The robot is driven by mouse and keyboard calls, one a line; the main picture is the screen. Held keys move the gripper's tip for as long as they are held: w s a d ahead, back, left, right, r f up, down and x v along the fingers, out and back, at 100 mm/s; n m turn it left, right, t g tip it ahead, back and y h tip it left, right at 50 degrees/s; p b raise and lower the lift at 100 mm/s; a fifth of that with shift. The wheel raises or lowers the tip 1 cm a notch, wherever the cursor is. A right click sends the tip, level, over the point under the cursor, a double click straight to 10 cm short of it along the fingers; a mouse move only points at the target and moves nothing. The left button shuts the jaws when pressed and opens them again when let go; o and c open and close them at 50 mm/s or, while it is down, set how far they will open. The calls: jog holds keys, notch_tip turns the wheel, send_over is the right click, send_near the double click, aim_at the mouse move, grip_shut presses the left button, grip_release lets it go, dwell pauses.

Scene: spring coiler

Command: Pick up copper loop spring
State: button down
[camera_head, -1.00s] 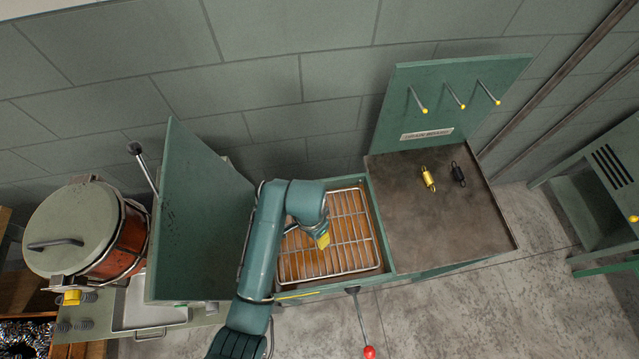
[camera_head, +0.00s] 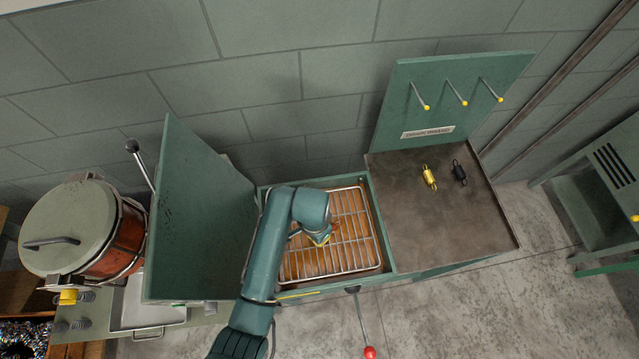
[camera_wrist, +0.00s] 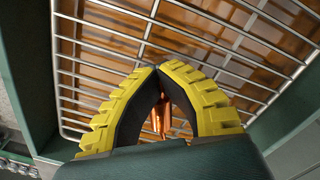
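In the wrist view my gripper (camera_wrist: 157,72) points down at the wire rack (camera_wrist: 86,72), its yellow ribbed fingers drawn together at the tips. The copper loop spring (camera_wrist: 161,116) shows as a thin copper-coloured piece in the narrow gap between the dark inner pads, so the fingers appear shut on it. The pads hide part of it; whether it still touches the rack is unclear. In the head view my gripper (camera_head: 319,238) is over the left part of the rack (camera_head: 352,235), and the spring is hidden there.
The rack lies in a green open-topped box (camera_head: 385,230) with a raised lid (camera_head: 195,220) at left. On the right, a drain board (camera_head: 415,225) holds a yellow spring (camera_head: 429,177) and a black spring (camera_head: 460,173), below several pegs (camera_head: 462,98). A red-knobbed lever (camera_head: 369,352) stands in front.

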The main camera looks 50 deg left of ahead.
jog(key=shift+r, duration=0.1)
notch_tip(320, 180, up, 22)
jog(key=p, duration=1.5)
jog(key=shift+p, duration=0.3)
